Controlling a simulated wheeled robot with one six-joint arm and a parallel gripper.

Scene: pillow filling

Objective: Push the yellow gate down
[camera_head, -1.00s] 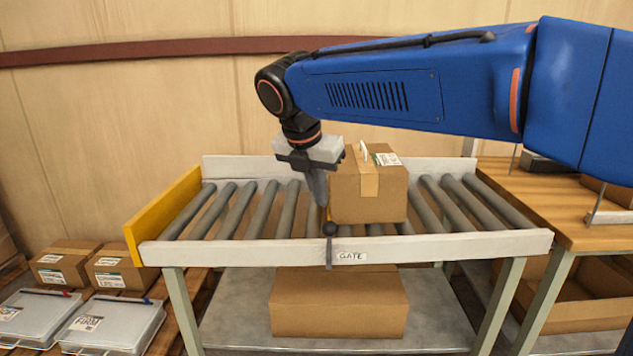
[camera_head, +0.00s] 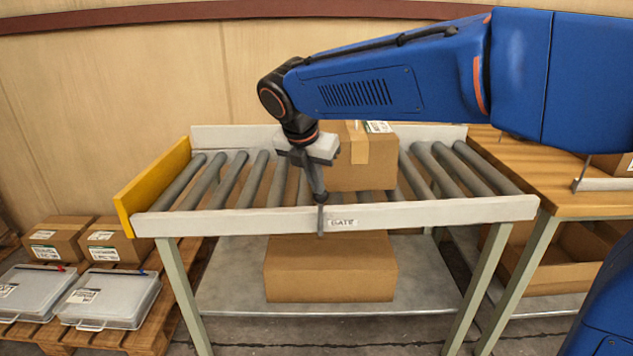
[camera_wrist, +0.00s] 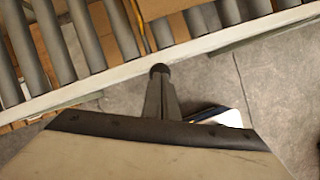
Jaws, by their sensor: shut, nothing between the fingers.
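The thin yellow gate shows as a narrow strip (camera_wrist: 143,30) between the rollers in the wrist view, seen edge-on beside the cardboard box (camera_head: 360,178). In the head view it is hidden behind my gripper (camera_head: 319,194). A dark lever (camera_head: 320,222) hangs on the front rail beside the GATE label (camera_head: 343,223). Its round black knob (camera_wrist: 160,70) shows in the wrist view. My gripper is shut, empty and pointing down, its tip at the knob; I cannot tell whether they touch. The box stands on the rollers.
The roller conveyor has a pale front rail (camera_head: 440,213) and a yellow end board (camera_head: 150,185) at left. The rollers left of the gripper are clear. A wooden table (camera_head: 570,200) stands at right. Another box (camera_head: 330,270) sits on the lower shelf.

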